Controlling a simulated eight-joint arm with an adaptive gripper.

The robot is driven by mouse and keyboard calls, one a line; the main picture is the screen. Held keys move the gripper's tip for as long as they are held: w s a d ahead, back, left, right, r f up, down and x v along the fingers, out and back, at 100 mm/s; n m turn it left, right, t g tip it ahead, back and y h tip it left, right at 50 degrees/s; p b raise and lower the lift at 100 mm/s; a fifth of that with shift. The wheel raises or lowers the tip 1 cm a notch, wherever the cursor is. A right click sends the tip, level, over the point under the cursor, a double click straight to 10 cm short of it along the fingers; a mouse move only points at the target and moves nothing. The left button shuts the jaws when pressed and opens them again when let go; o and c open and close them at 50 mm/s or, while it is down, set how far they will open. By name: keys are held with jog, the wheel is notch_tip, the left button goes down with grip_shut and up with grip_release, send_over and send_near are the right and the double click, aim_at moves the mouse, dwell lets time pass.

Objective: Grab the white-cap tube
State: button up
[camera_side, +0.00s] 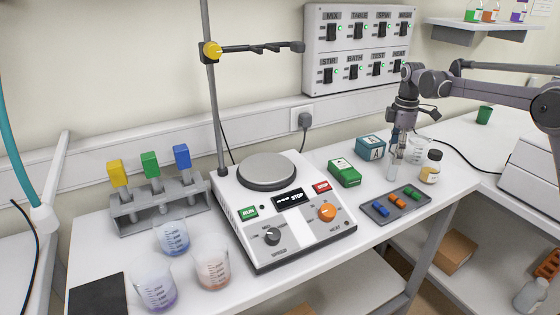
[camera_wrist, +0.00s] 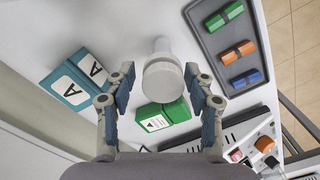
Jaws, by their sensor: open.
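The white-cap tube (camera_wrist: 164,80) stands with its round white cap toward the camera in the wrist view, between the two fingers of my gripper (camera_wrist: 159,80). In the side view, the pale tube (camera_side: 392,168) stands upright on the bench just below my gripper (camera_side: 398,145). My gripper points down and is open, with a finger on each side of the cap and a visible gap to both. The lower part of the tube is partly hidden by its cap in the wrist view.
A dark tray (camera_side: 384,211) with coloured pieces lies in front of the tube. Green (camera_side: 344,172) and teal (camera_side: 370,147) boxes stand to its left. A yellow-labelled bottle (camera_side: 431,168) and a beaker (camera_side: 420,149) stand close on its right. A hotplate stirrer (camera_side: 275,235) fills the bench's middle.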

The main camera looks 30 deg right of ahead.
aim_at(393, 168)
jog(key=shift+s+d+f, duration=0.1)
jog(key=shift+s+f, duration=0.05)
jog(key=shift+f, duration=1.35)
jog(key=shift+s+f, duration=0.1)
jog(key=shift+f, duration=1.4)
grip_shut()
